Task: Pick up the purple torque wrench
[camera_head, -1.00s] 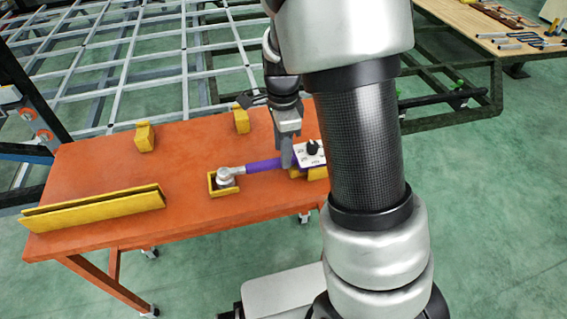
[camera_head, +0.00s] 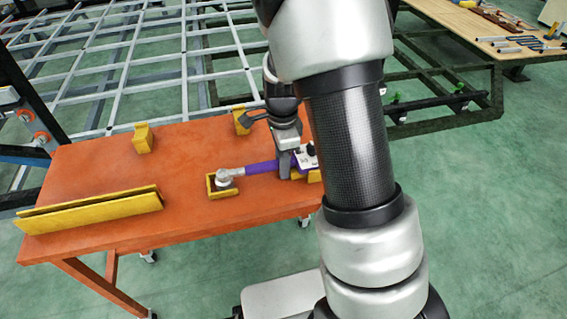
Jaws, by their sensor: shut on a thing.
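The purple torque wrench (camera_head: 261,168) lies across the right part of the orange table. Its silver head (camera_head: 224,177) sits in a small yellow open holder (camera_head: 222,193). My gripper (camera_head: 284,169) reaches down over the purple handle and is shut on it. The fingertips are partly hidden, and my arm covers the right end of the wrench. A white plate with a black knob (camera_head: 307,158) shows just right of my gripper, partly hidden by my arm.
Yellow blocks stand at the table's back edge, one at the left (camera_head: 142,138) and one nearer my gripper (camera_head: 241,121). A long yellow channel (camera_head: 90,209) lies at the front left. The orange table (camera_head: 185,160) is clear between them. A metal grid frame (camera_head: 130,65) stands behind.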

